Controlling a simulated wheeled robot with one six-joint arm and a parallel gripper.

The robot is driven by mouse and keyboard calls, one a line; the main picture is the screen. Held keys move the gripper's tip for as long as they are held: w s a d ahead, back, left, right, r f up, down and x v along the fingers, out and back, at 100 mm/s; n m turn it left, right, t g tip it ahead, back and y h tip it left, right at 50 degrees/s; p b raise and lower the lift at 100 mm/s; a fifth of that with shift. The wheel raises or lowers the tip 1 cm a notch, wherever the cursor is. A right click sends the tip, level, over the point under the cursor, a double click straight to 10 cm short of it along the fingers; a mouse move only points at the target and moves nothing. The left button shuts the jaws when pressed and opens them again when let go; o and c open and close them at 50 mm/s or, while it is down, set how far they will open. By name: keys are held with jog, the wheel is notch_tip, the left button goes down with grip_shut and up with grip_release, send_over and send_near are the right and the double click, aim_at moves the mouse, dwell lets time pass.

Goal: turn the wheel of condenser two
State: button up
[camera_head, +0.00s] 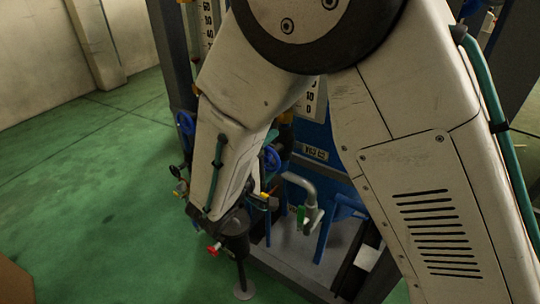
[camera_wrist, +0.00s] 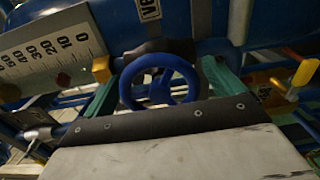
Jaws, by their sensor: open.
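A blue handwheel (camera_wrist: 192,82) is in the middle of the wrist view, in front of a dark valve body. My gripper (camera_wrist: 162,76) is open, with one green finger to the left of the wheel and the other to its right. Gaps show between the wheel and both fingers; the lower rim is partly hidden behind my gripper's dark front edge. In the head view, one blue wheel (camera_head: 185,123) is left of my arm and another (camera_head: 271,159) is right of it.
A white numbered scale (camera_wrist: 48,50) is at upper left in the wrist view. A yellow-handled valve (camera_wrist: 303,73) is at right, close to the right finger. Blue pipes and a grey bent pipe (camera_head: 309,190) crowd the unit.

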jog(key=v, duration=0.7)
jog(key=shift+s+a, duration=0.25)
jog(key=shift+s, duration=0.05)
jog(key=s+d+r+m+g+y, duration=0.1)
jog(key=s+d+g, duration=0.55)
jog(key=d, duration=0.25)
jog(key=s+d+r+m+g, duration=0.1)
jog(key=s+d+g, duration=0.4)
jog(key=d+g, duration=0.25)
jog(key=s+d+r+m+t+y, duration=0.1)
jog(key=s+d+r+m+y, duration=0.7)
jog(key=s+d+r+y, duration=0.2)
jog(key=shift+d+r+m, duration=0.2)
jog(key=shift+d+m, duration=0.1)
jog(key=shift+d, duration=0.2)
